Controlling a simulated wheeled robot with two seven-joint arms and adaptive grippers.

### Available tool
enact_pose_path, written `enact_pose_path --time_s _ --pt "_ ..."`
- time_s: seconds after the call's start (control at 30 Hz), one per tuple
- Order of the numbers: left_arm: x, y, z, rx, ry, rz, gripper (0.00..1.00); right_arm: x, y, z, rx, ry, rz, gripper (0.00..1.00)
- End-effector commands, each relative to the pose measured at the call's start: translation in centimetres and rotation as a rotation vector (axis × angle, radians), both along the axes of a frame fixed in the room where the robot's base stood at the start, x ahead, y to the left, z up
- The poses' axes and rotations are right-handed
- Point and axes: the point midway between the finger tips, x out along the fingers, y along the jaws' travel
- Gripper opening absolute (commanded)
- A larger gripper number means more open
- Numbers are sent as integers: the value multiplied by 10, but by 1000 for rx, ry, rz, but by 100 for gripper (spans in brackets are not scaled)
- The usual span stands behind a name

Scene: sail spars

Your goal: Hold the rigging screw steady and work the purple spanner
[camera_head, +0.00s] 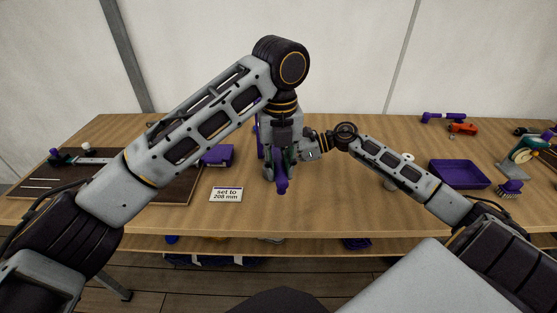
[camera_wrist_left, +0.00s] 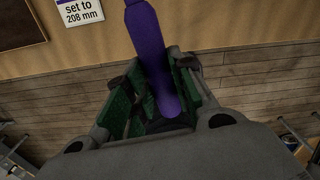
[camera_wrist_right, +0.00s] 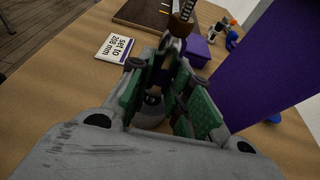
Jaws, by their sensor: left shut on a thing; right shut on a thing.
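The purple spanner (camera_head: 281,186) is in my left gripper (camera_head: 280,168), which points down over the bench's front middle. In the left wrist view the spanner's purple handle (camera_wrist_left: 151,55) runs up between green finger pads, which are shut on it. My right gripper (camera_wrist_right: 170,88) comes in from the right and is largely hidden behind the left one in the head view. Its green pads are shut on the rigging screw (camera_wrist_right: 179,27), whose threaded end shows beyond the fingertips. The rest of the screw is hidden, and I cannot tell how the spanner's head sits on it.
A "set to 208 mm" card (camera_head: 226,194) lies left of the grippers, near a dark board (camera_head: 150,190) and a purple block (camera_head: 218,155). A purple tray (camera_head: 460,174) and a brush (camera_head: 510,188) are on the right.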

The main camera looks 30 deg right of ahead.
Motion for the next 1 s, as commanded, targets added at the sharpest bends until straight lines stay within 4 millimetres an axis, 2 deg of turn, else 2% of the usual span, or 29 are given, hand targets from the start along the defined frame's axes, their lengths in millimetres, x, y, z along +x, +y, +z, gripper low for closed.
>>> enact_pose_path --time_s 0.03,0.3,0.63,0.67,0.8,0.83,1.0 --pt "-2 1 0 0 -1 -2 0 -1 0 -5 -4 9 1 0" --pt "-13 6 0 1 0 -2 0 -1 0 -5 -4 9 1 0" --pt "-15 6 -1 1 1 -1 0 -1 0 -5 -3 8 2 0" --pt "-15 6 -1 1 1 -1 0 -1 0 -5 -3 8 2 24" --pt "-15 6 0 0 1 -1 0 -1 0 -3 -2 6 1 42" --pt "-15 6 0 0 0 -1 0 -1 0 -3 -2 5 1 45" --pt "-15 6 0 0 0 -1 0 0 0 -2 -1 2 1 45"
